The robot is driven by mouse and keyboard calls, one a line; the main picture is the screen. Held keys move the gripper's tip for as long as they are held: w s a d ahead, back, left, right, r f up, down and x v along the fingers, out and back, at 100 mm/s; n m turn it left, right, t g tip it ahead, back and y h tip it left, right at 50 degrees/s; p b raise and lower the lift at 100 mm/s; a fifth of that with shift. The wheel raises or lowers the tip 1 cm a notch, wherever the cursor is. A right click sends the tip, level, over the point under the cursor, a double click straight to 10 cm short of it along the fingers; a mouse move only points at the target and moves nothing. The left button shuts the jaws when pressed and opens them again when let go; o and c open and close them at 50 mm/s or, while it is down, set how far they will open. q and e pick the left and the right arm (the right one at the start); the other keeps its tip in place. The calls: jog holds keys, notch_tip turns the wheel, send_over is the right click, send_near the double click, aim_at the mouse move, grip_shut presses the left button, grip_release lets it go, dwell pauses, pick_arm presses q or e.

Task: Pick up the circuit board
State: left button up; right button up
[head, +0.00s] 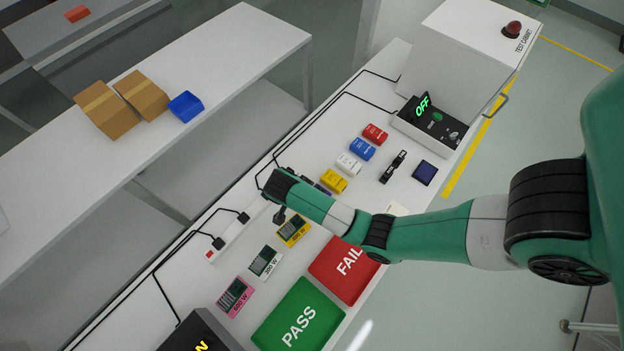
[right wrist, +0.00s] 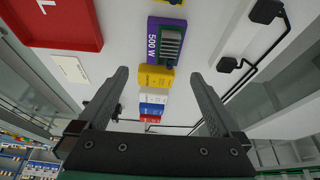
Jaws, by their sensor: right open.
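Several flat coloured pieces with dark, board-like faces and wattage labels lie on the white bench: a pink one (head: 236,297), a white one (head: 266,262) and a yellow one (head: 294,230). A purple one marked 500 W (right wrist: 167,42) shows in the right wrist view; my arm mostly hides it in the head view. Which is the circuit board, I cannot tell. My right gripper (head: 279,215) is above the bench near the yellow and purple pieces. In the right wrist view its fingers (right wrist: 158,75) are spread and empty. My left gripper is out of view.
A red FAIL tray (head: 335,280) and green PASS tray (head: 290,330) lie at the front. Small coloured boxes (head: 362,149), a dark square (head: 425,172) and a test cabinet (head: 460,50) are farther back. A power strip (head: 228,238) with black cables runs along the left edge.

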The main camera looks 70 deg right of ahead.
jog(key=b+x, duration=0.2)
jog(key=x, duration=0.3)
jog(key=shift+w+d+f, duration=0.1)
jog(key=shift+d+f, duration=0.05)
jog(key=shift+f, duration=0.25)
jog(key=shift+d+f, duration=0.15)
jog(key=shift+f, duration=0.05)
jog(key=b+x, duration=0.2)
jog(key=x, duration=0.1)
jog(key=b+x, duration=0.1)
jog(key=x, duration=0.1)
jog(key=shift+w+f, duration=0.2)
jog(key=shift+r, duration=0.1)
jog(key=c, duration=1.3)
